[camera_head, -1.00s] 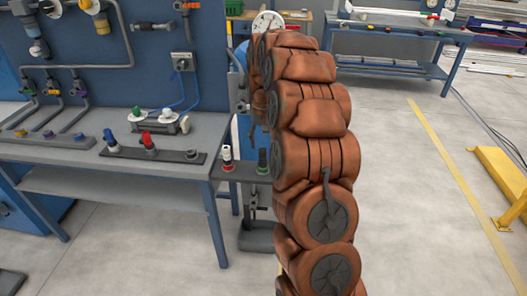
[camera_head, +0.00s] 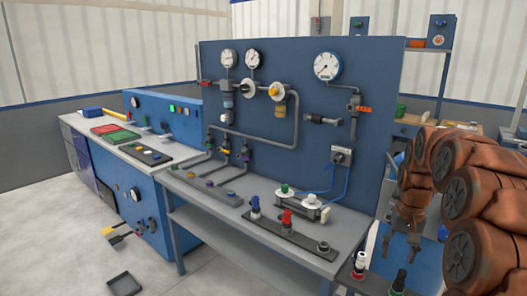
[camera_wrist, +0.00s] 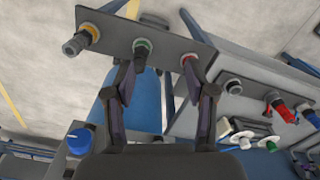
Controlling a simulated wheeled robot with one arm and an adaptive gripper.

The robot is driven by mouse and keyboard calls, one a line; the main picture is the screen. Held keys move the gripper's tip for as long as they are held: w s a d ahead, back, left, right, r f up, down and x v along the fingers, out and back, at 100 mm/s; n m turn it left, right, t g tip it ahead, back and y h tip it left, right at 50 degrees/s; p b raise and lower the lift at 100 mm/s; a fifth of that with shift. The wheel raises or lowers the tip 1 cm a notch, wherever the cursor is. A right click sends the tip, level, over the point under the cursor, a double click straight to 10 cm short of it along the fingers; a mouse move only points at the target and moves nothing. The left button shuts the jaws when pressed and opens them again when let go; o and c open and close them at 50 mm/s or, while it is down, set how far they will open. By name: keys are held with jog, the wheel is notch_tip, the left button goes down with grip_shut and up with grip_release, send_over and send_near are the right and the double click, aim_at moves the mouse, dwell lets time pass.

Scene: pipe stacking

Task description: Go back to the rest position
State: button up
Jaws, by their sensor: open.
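My gripper (camera_head: 400,241) hangs at the right of the head view, partly seen below my orange-brown arm. In the wrist view my gripper (camera_wrist: 158,72) has its two dark fingers spread wide, with nothing held between them. In the head view a red-and-white piece (camera_head: 360,264) and a green-and-black piece (camera_head: 399,280) stand below my gripper.
A grey workbench (camera_head: 215,220) with a blue panel (camera_head: 225,62) carries gauges, pipes and a dark rack (camera_head: 292,236) with blue and red fittings. A longer blue bench (camera_head: 160,195) stands at the left. The floor (camera_head: 60,235) at front left is mostly clear.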

jog(key=s+a+r+n, duration=0.3)
jog(key=s+a, duration=1)
jog(key=s, duration=0.4)
jog(key=s+a+f, duration=0.2)
jog(key=s, duration=0.6)
jog(key=s+a+f+n+g+p, duration=0.1)
jog(key=s+a+f, duration=0.1)
jog(key=s, duration=0.7)
jog(key=shift+a+g, duration=0.3)
jog(key=shift+a, duration=0.15)
